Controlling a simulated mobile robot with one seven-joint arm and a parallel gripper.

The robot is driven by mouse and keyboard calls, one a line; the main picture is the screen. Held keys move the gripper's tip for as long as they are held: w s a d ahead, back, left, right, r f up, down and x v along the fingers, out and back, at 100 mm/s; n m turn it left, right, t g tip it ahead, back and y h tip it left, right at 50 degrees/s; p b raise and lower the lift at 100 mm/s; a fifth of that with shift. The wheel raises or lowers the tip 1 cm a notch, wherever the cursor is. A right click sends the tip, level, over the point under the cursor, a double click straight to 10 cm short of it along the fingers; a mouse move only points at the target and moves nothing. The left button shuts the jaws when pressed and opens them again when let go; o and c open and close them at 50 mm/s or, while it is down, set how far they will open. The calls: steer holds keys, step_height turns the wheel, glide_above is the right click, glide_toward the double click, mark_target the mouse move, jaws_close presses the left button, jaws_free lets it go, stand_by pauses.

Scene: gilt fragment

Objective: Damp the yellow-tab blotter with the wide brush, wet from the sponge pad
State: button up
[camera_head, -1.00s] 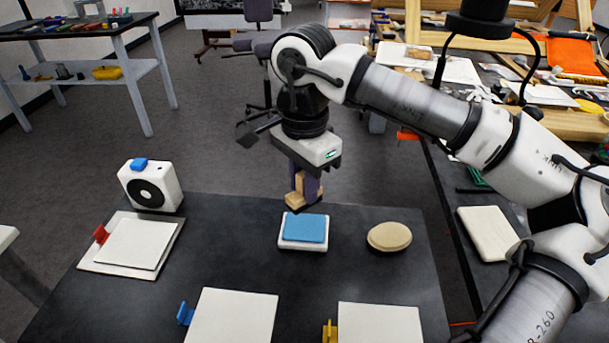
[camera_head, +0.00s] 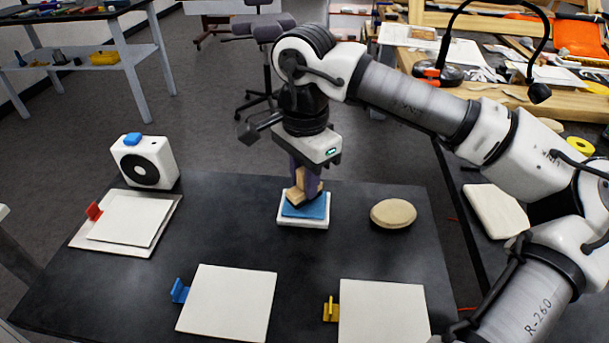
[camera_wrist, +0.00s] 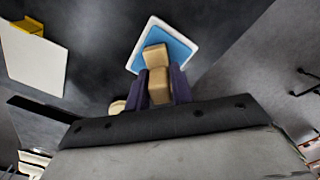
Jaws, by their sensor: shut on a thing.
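My gripper (camera_head: 307,180) is shut on the wooden wide brush (camera_head: 297,196), whose lower end is over the blue sponge pad (camera_head: 316,208) in its white tray (camera_head: 302,224). The brush appears to touch the pad; its bristles are hidden. In the wrist view the brush (camera_wrist: 158,78) sits between the purple fingers, with the sponge pad (camera_wrist: 178,47) beyond it. The yellow-tab blotter (camera_head: 385,312) is a white sheet at the front right of the table, with its yellow tab (camera_head: 331,309) at its left edge. It also shows in the wrist view (camera_wrist: 36,60).
A blue-tab blotter (camera_head: 228,303) lies at front centre and a red-tab blotter (camera_head: 130,220) at left. A white device with a black round face (camera_head: 146,162) stands behind the red one. A beige oval object (camera_head: 393,214) lies right of the pad. Dark table between them is clear.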

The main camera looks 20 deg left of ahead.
steer(key=shift+f+b, duration=0.6)
stand_by(1.8)
steer(key=shift+r, duration=0.15)
steer(key=shift+r+p, duration=2.4)
steer(key=shift+r, duration=1.05)
